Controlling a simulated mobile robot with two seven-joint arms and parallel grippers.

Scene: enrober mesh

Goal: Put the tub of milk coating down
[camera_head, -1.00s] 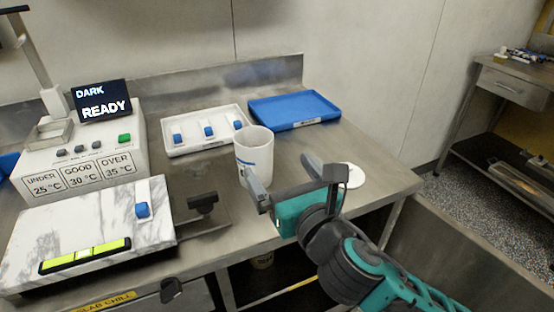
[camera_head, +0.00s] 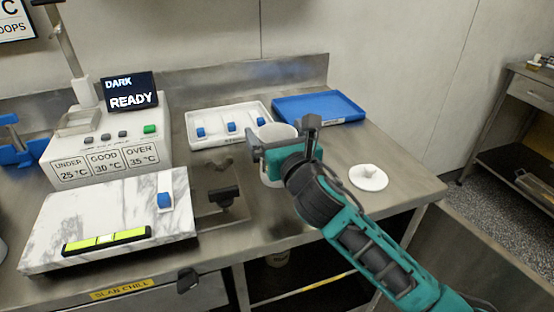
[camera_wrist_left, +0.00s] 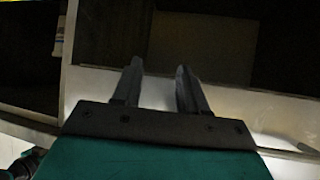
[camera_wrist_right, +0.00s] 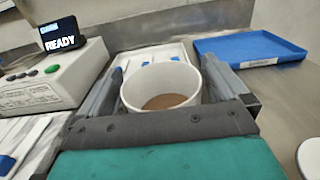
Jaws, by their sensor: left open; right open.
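The tub of milk coating (camera_head: 278,132) is a white round container standing on the steel table in the head view. In the right wrist view the tub (camera_wrist_right: 160,84) is open at the top, with brown coating inside. My right gripper (camera_head: 283,142) is open at the tub, partly hiding it. In the right wrist view its fingers (camera_wrist_right: 165,72) lie on either side of the tub; whether they touch it I cannot tell. My left gripper (camera_wrist_left: 159,70) is open and empty by a metal table edge in the left wrist view.
A white lid (camera_head: 368,178) lies right of the tub. Behind are a white tray (camera_head: 205,142) with blue-tipped pieces and an empty blue tray (camera_head: 320,106). A marble slab (camera_head: 120,205) and a control box with a READY screen (camera_head: 130,92) stand left.

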